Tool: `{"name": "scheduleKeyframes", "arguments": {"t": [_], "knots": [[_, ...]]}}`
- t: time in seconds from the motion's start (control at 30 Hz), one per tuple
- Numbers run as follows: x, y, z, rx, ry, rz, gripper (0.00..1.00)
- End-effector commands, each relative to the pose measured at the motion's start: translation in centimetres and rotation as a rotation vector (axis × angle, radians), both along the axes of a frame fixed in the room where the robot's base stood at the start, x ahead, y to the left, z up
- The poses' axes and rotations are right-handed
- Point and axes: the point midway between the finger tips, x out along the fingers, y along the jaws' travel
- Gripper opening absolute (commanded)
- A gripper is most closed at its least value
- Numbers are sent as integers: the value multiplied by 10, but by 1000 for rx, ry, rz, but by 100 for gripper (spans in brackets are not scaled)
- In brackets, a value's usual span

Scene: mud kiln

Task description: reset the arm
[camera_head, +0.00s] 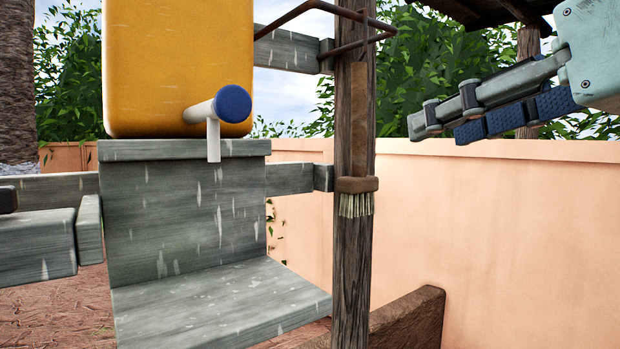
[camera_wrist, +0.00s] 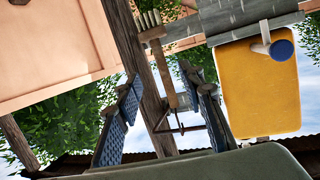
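My gripper (camera_head: 440,130) is at the upper right of the head view, in the air in front of the peach wall and pointing left. In the wrist view, my gripper (camera_wrist: 163,80) has its two fingers apart with nothing held between them. A brush (camera_head: 357,198) with pale bristles hangs on the wooden post (camera_head: 352,265), left of my gripper and apart from it. The wrist view is turned upside down, and the brush (camera_wrist: 153,33) shows behind the gap between the fingers.
A yellow container (camera_head: 165,65) with a white tap and blue knob (camera_head: 232,103) stands on a grey wooden stand (camera_head: 180,225) at left. A metal bracket (camera_head: 325,48) juts from the post. The peach wall (camera_head: 530,240) fills the right. The space below my gripper looks clear.

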Motion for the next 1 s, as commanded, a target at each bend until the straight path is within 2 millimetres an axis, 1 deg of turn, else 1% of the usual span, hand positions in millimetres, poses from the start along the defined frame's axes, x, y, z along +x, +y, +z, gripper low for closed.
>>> {"name": "scheduleKeyframes", "arguments": {"t": [0.03, 0.07, 0.1, 0.17, 0.2, 0.23, 0.27, 0.3, 0.33, 0.37, 0.4, 0.5, 0.6, 0.7, 0.8, 1.0], "knots": [[12, 7, -23, -18, 65, -22, 36], [18, 11, -40, -28, 104, -36, 36], [26, 16, -63, -41, 157, -54, 36], [35, 21, -101, -62, 240, -87, 36], [40, 23, -128, -76, 298, -110, 36], [42, 23, -149, -88, 341, -129, 36], [44, 24, -169, -98, 383, -146, 36], [44, 23, -196, -113, 439, -171, 36], [43, 22, -216, -124, 480, -190, 36], [41, 21, -235, -134, 520, -209, 36], [37, 18, -259, -148, 569, -232, 36], [23, 11, -311, -174, 676, -284, 36], [10, 5, -345, -194, 749, -320, 36], [2, 2, -365, -206, 788, -339, 36], [-2, 0, -372, -210, 802, -347, 36], [-1, 1, -372, -210, 802, -346, 36]]}}
